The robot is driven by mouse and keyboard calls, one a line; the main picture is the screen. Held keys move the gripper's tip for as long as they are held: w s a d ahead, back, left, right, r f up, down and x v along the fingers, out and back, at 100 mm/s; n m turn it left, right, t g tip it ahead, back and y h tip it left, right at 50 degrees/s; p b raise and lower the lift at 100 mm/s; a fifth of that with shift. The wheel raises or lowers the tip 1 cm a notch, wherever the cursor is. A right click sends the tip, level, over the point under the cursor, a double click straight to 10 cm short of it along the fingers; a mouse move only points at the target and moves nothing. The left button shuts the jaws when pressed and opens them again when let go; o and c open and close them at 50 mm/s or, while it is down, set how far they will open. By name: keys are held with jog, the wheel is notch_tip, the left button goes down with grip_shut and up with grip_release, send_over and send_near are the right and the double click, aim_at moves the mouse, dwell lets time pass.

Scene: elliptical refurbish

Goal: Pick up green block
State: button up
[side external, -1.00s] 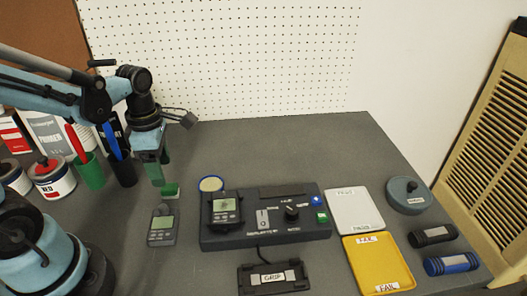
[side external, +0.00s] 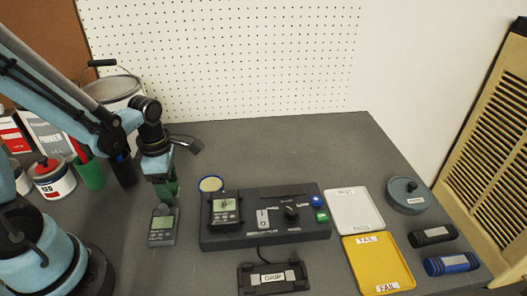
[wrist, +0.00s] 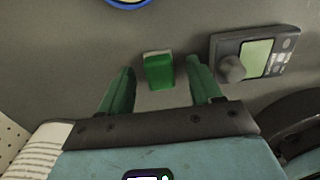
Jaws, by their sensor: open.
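The green block (wrist: 159,72) lies on the grey table in the wrist view, lined up with the gap between my two green fingers. My gripper (wrist: 160,80) is open, with one finger on each side of that gap and visible space beside the block. In the side view my gripper (side external: 167,188) is low over the table behind a grey handheld meter. There the green fingers hide the block or blend with it, so I cannot tell the exact height.
The handheld meter (side external: 162,226) lies close by; in the wrist view the meter (wrist: 254,54) is right of the block. A black control box (side external: 265,232) stands to the right. Green (side external: 90,173) and dark cups stand left. A blue-rimmed disc (side external: 211,184) lies nearby.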

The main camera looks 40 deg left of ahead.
jog(key=c, duration=1.1)
jog(key=shift+r, duration=0.1)
jog(key=shift+r, duration=0.8)
notch_tip(320, 180, up, 2)
jog(key=shift+r, duration=0.2)
jog(key=s+d+r, duration=0.1)
jog(key=d+r, duration=0.1)
jog(key=d, duration=0.1)
jog(key=s+d+r, duration=0.1)
jog(key=d+r, duration=0.1)
jog(key=d, duration=0.2)
jog(key=s+d+r, duration=0.2)
jog(key=d, duration=0.2)
jog(key=shift+r, duration=0.4)
